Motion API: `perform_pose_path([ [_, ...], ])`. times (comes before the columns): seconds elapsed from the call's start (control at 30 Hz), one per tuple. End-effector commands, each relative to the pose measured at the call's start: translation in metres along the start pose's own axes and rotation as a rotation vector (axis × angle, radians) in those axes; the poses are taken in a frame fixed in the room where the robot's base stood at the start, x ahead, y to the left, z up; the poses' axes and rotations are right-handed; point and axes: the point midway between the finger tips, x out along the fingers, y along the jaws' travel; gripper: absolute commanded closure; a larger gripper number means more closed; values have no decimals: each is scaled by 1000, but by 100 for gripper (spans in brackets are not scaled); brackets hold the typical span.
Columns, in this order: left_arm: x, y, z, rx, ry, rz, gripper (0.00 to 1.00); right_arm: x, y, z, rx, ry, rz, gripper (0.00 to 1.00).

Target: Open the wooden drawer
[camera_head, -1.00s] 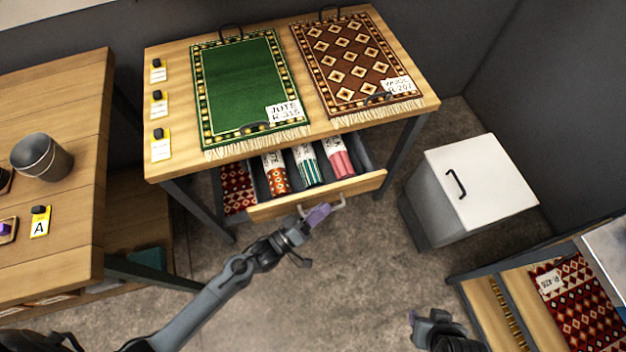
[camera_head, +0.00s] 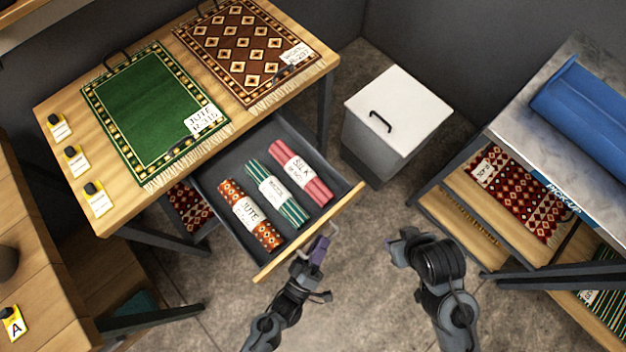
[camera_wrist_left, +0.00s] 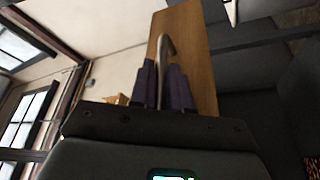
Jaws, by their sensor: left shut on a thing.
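The wooden drawer (camera_head: 310,232) under the rug table is pulled out, with its dark interior showing. Inside lie three rolled rugs: an orange patterned one (camera_head: 252,214), a green striped one (camera_head: 276,193) and a pink one (camera_head: 301,172). My left gripper (camera_head: 318,249) is at the drawer front, its purple fingers shut on the metal handle. In the left wrist view the fingers (camera_wrist_left: 163,85) close around the handle (camera_wrist_left: 165,48), with the wooden front (camera_wrist_left: 192,40) behind. My right gripper (camera_head: 396,245) is right of the drawer, apart from it; its jaw state is unclear.
The rug table (camera_head: 62,105) carries a green rug (camera_head: 150,105) and a brown rug (camera_head: 245,45). A white-lidded bin (camera_head: 400,105) stands right of the drawer. A shelf unit (camera_head: 450,205) with rugs is at the right. Bare floor shows between.

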Motion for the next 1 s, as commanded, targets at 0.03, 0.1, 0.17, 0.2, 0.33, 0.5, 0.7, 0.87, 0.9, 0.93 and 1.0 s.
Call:
perform_pose_path([
  [0.03,-1,0,2,0,-1,-2,100,0,0,0,0,0,0,57],
  [0.1,-1,1,2,0,-1,-2,100,0,0,0,0,0,0,57],
  [0.17,-2,1,3,0,-2,-2,100,0,0,0,-1,0,0,57],
  [0.2,-2,0,3,0,-2,-2,100,0,0,0,-1,-1,1,57],
  [0.33,-2,0,3,0,-2,-3,100,0,1,0,-4,-1,3,57],
  [0.5,-2,0,2,0,-2,-3,77,0,2,1,-10,-2,7,57],
  [0.7,-2,0,2,0,-1,-2,77,0,2,1,-10,-2,8,57],
  [0.87,-8,0,2,0,-2,-3,77,-1,2,0,-9,-2,7,57],
  [0.9,-12,0,2,0,-2,-3,77,-1,2,0,-8,-2,7,57],
  [0.93,-15,0,2,0,-2,-3,77,-2,2,0,-8,-2,6,57],
  [1.0,-25,0,2,0,-3,-4,77,-3,2,0,-7,-2,5,57],
])
